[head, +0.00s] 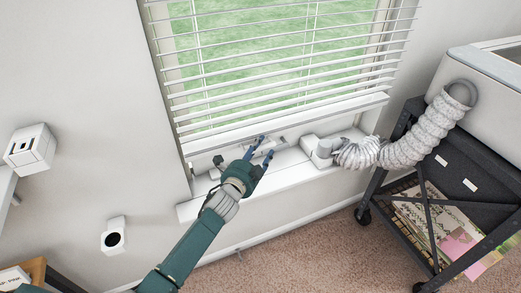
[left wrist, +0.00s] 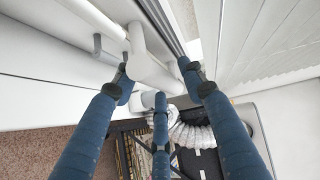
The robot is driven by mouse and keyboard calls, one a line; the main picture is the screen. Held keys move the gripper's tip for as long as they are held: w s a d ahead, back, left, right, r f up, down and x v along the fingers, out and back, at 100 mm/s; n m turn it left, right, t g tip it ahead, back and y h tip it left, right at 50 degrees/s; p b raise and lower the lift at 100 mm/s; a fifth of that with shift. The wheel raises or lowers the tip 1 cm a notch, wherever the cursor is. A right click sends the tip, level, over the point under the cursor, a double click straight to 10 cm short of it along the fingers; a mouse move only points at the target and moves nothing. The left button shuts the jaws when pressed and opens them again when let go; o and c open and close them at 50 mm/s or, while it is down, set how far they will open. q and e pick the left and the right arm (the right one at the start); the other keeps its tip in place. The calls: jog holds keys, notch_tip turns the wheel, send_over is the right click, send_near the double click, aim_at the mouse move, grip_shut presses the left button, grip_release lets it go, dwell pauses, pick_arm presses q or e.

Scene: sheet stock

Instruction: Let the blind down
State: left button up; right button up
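The white slatted blind (head: 290,60) hangs over the window in the head view, its slats spread with green showing between them. Its wide bottom rail (head: 290,117) hangs a little above the sill (head: 290,163). The slats also show at the right of the left wrist view (left wrist: 275,40). My left gripper (head: 263,147) is just below the bottom rail, over the sill. Its blue fingers are spread apart in the left wrist view, with a white handle-like part (left wrist: 150,68) between or beyond them; contact is unclear. My right gripper is in neither view.
A white ribbed hose (head: 408,140) runs from a window fitting (head: 318,147) on the sill to a machine (head: 490,85) on a black wheeled cart (head: 470,190). White wall boxes (head: 30,150) are at left. Carpet (head: 300,245) in front is clear.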

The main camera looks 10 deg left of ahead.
pick_arm(q)
jog(key=shift+s, duration=0.15)
jog(key=v, duration=1.1)
jog(key=shift+s, duration=0.4)
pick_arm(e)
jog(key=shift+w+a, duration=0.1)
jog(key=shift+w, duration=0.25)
